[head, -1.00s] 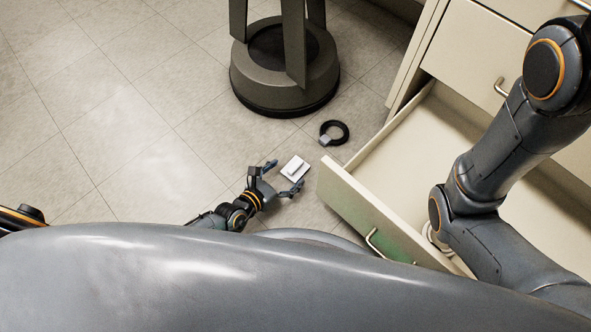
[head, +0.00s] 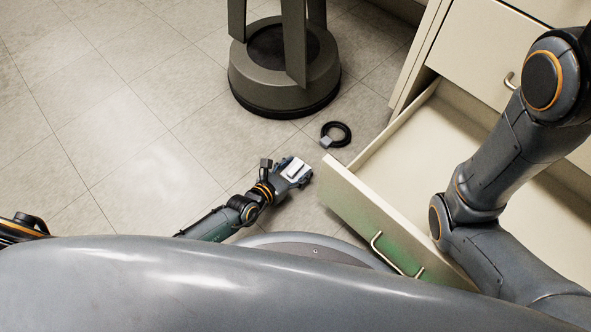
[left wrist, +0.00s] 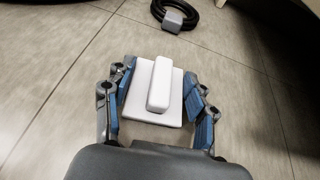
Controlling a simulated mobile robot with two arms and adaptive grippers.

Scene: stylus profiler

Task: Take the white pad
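The white pad (head: 295,169), a thin square plate with a raised bar on top, is low over or on the floor to the left of the open drawer. My left gripper (head: 293,171) is around it, one finger on each side. In the left wrist view, the white pad (left wrist: 171,109) lies between the blue-lined fingers of my left gripper (left wrist: 158,82). The fingers are very close to its side edges; I cannot tell whether both press on it. My right arm crosses the right side of the head view, but its gripper is not in view.
A black ring with a grey block (head: 336,134) lies on the floor just beyond the pad; it also shows in the left wrist view (left wrist: 176,20). An open drawer (head: 352,203) of the beige cabinet stands to the right. A round dark stand base (head: 284,93) is behind. Floor at left is clear.

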